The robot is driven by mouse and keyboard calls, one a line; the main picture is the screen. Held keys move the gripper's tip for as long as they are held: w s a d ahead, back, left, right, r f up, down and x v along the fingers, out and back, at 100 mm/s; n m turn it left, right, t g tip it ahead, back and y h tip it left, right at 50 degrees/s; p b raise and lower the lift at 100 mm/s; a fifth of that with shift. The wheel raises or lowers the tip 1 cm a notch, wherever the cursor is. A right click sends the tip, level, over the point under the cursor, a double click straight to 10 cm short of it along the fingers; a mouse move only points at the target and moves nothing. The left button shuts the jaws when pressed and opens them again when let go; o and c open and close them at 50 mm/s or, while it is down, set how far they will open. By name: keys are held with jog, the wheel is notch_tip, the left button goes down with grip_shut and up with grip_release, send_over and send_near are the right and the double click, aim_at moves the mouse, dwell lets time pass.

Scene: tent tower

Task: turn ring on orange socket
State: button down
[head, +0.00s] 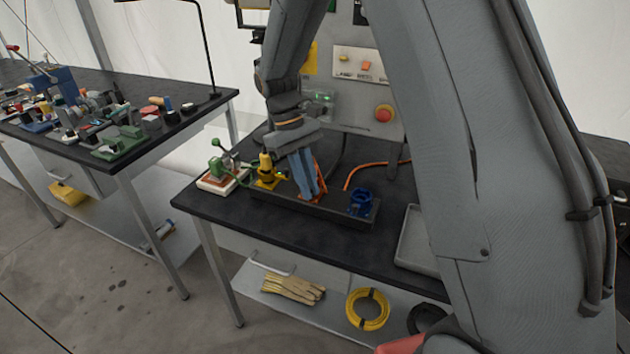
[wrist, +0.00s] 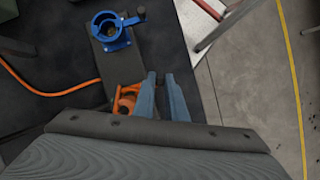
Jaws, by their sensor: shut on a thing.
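The orange socket (wrist: 125,100) stands on a dark tray (head: 335,216), partly covered by my gripper and wrist. In the head view only bits of its orange (head: 319,178) show around the fingers. My gripper (head: 305,196) points down at it, and its two blue-grey fingers (wrist: 160,76) reach along the socket's right side in the wrist view. The fingers are shut on a part of the socket's ring. The held part is hidden between the fingers, so the ring's turn angle cannot be told.
A blue socket (head: 361,201) with a side handle stands on the same tray, also in the wrist view (wrist: 110,32). A yellow fitting (head: 266,170) stands left of my gripper. An orange cable (head: 370,165) runs behind. A grey tray (head: 415,240) lies right.

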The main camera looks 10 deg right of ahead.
jog(key=shift+w+a+m+y+p, duration=0.2)
jog(key=shift+a+m+y, duration=0.1)
jog(key=shift+m, duration=0.4)
jog(key=shift+w+a+m+y+p, duration=0.1)
jog(key=shift+w+a+m+y, duration=0.15)
jog(key=shift+m, duration=0.45)
jog(key=shift+w+a+m+y+p, duration=0.15)
jog(key=shift+a+m+y, duration=0.15)
jog(key=shift+m, duration=0.4)
jog(key=c, duration=1.8)
grip_release()
jog(key=b+v, duration=0.2)
jog(key=v, duration=0.6)
jog(key=shift+f, duration=0.15)
